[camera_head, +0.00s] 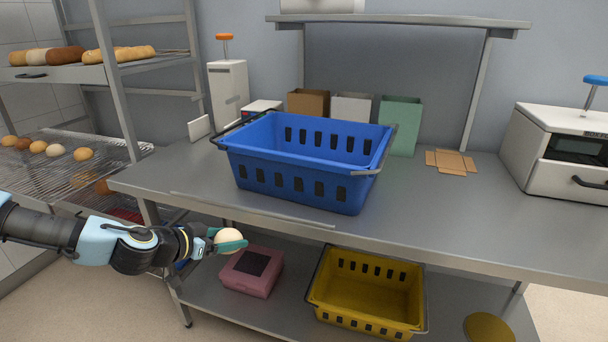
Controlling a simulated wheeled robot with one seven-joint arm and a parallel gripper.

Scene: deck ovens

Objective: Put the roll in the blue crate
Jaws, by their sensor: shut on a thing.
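A pale round roll (228,240) is held between the fingers of my gripper (230,243). My gripper is shut on it, in front of the table's front edge and below the height of the tabletop. The blue crate (290,188) stands on the steel table, above and to the right of my gripper. It has slotted walls and an open top. The front wall hides most of its floor, so I cannot tell whether anything lies in it.
The steel table (460,212) has free room right of the crate. Below, a pink box (238,282) and a yellow crate (368,318) stand on the lower shelf. A rack with rolls and loaves (125,53) is at left. Paper bags (400,125) stand behind the blue crate.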

